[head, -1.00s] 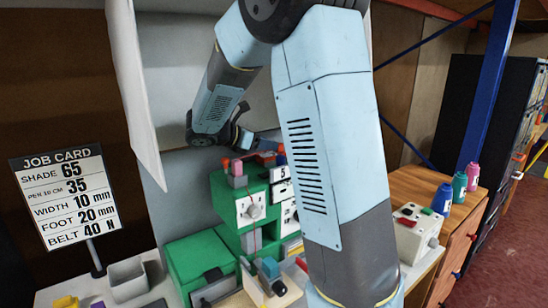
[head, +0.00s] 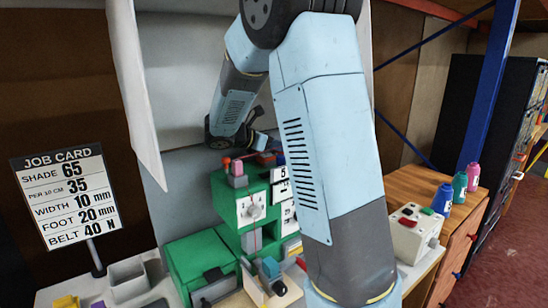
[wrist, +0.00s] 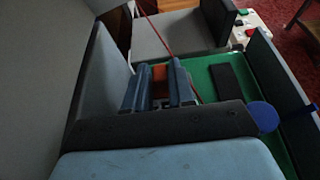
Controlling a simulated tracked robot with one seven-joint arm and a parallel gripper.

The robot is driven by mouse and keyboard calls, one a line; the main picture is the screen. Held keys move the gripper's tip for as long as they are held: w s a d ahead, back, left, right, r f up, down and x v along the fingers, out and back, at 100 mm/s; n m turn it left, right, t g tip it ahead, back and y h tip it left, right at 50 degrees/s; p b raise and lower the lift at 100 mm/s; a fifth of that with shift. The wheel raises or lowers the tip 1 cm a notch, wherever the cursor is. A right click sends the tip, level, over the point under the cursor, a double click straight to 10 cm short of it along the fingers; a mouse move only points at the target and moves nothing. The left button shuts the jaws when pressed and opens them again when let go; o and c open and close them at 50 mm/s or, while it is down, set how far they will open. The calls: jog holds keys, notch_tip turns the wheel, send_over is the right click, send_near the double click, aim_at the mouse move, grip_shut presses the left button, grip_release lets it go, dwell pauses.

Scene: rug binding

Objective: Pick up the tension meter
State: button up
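I cannot clearly pick out the tension meter in either view. My gripper (wrist: 158,88) shows in the wrist view as two blue fingers with a gap between them. An orange block (wrist: 159,73) shows in that gap, and I see no firm contact with the fingers. In the head view my gripper (head: 266,148) is at the top of the green machine (head: 226,205), partly hidden behind my arm. A thin red strip (wrist: 165,36) runs just beyond the fingers in the wrist view.
The machine carries a dial (head: 254,211) and a red knob (head: 226,161). A job card (head: 68,194) stands at left. A button box (head: 410,231) and several coloured bottles (head: 459,187) are at right. A black slab (wrist: 228,82) lies on green in the wrist view.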

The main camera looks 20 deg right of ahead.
grip_shut()
jog(key=shift+r, duration=0.1)
